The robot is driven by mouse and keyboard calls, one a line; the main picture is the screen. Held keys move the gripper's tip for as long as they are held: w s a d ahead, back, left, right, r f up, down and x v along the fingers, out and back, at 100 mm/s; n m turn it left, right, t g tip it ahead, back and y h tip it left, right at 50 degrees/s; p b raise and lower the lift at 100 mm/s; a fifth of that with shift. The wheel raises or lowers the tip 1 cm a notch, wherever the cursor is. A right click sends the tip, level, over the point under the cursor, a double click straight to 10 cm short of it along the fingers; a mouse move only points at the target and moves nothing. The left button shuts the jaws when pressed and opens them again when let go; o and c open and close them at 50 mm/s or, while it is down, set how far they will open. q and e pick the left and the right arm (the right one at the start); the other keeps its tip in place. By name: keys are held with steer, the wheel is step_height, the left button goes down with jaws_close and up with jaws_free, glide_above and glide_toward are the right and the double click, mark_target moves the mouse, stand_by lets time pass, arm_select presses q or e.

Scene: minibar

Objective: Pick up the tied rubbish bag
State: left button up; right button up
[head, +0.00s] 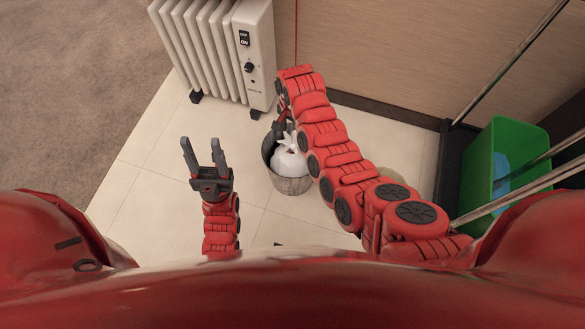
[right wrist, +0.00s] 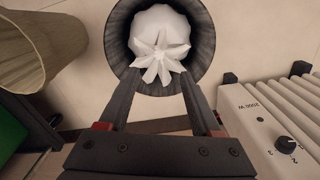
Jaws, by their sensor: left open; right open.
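The white tied rubbish bag (head: 288,163) sits inside a grey round bin (head: 293,186) on the tiled floor, partly hidden by my right arm. In the right wrist view the bag (right wrist: 150,32) shows its gathered, tied top pointing toward my right gripper (right wrist: 157,76), inside the dark bin rim (right wrist: 207,40). The right gripper's fingers are open, with the tips on either side of the knot's lower end. I cannot tell whether they touch it. My left gripper (head: 202,142) is open and empty above the floor, left of the bin.
A white radiator (head: 228,50) stands behind the bin, close to my right gripper; it also shows in the right wrist view (right wrist: 262,125). A beige container (right wrist: 40,48) stands left in that view. A green bin (head: 478,178) with poles nearby stands at right. Floor left of the bin is clear.

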step_height(320, 180, down, 6)
steer(key=shift+r+b, duration=0.25)
steer(key=shift+b, duration=0.45)
step_height(320, 180, down, 5)
steer(key=b, duration=0.2)
steer(key=shift+f+b, duration=0.1)
steer(key=shift+b, duration=0.3)
jaws_close()
stand_by(0.5)
